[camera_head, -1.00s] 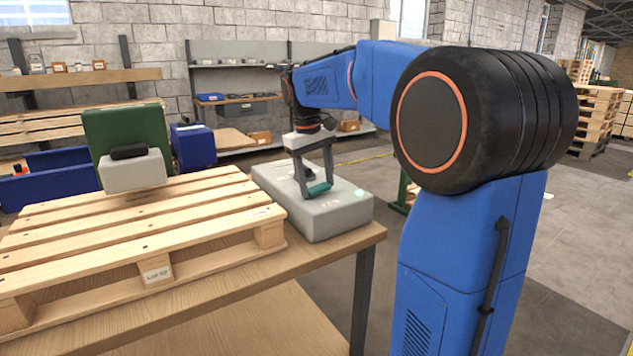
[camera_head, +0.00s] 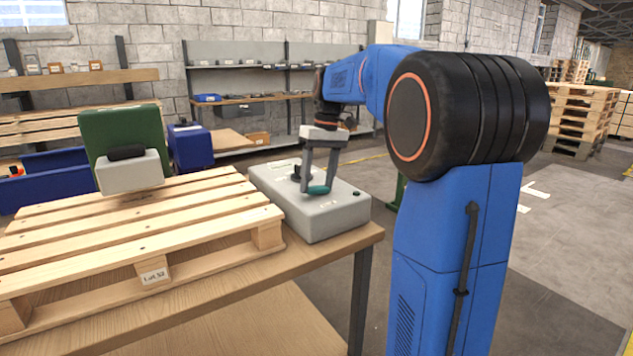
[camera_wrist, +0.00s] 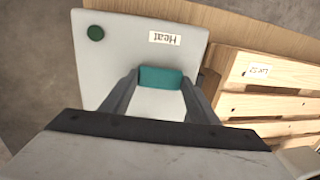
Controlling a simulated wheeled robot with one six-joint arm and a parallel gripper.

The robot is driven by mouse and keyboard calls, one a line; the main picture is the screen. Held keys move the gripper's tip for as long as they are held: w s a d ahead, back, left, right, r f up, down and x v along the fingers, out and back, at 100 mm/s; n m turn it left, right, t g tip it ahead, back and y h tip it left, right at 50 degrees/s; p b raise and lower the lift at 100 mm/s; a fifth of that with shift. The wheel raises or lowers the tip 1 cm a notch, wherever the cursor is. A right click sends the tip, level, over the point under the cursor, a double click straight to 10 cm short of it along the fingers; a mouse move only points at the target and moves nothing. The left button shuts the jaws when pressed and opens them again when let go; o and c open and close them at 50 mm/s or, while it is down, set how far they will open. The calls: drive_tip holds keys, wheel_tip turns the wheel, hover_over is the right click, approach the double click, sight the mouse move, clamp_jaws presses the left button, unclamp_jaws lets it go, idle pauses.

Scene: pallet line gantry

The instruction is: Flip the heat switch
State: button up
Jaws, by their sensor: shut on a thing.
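The grey switch box (camera_head: 335,215) sits on the table beside the pallet. A teal handle (camera_head: 318,190) is on its top. In the wrist view, the handle (camera_wrist: 160,78) lies between my fingertips, and the box (camera_wrist: 115,65) shows an upside-down "Heat" label (camera_wrist: 164,38) and a round dark green indicator (camera_wrist: 95,32). The indicator also shows in the head view (camera_head: 357,194). My gripper (camera_head: 317,183) reaches down from above and is shut on the teal handle. A dark part (camera_head: 297,173) stands behind it on the box. The handle's base is hidden.
A wooden pallet (camera_head: 150,220) fills the table's (camera_head: 215,287) left side, close to the box. A green panel with a grey block (camera_head: 130,172) stands at its back. Blue bins (camera_head: 190,148) and shelves are behind. Open floor lies to the right.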

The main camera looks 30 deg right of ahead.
drive_tip(key=o, duration=1)
drive_tip(key=shift+o, duration=0.2)
drive_tip(key=d+r, duration=0.3)
drive_tip(key=r, duration=1.4)
drive_tip(key=s+a+f+t+h, duration=0.2)
drive_tip(key=s+a+f, duration=1)
drive_tip(key=s, duration=0.3)
drive_tip(key=s+a+f+t, duration=0.1)
drive_tip(key=s+a+f, duration=0.1)
drive_tip(key=s+f, duration=0.5)
drive_tip(key=s+a+f+t, duration=0.1)
drive_tip(key=s+a+f, duration=0.2)
drive_tip(key=s+f, duration=0.4)
wheel_tip(320, 180, down, 6)
drive_tip(key=shift+s+f+t, duration=0.15)
drive_tip(key=shift+s+t, duration=0.2)
drive_tip(key=shift+t, duration=0.05)
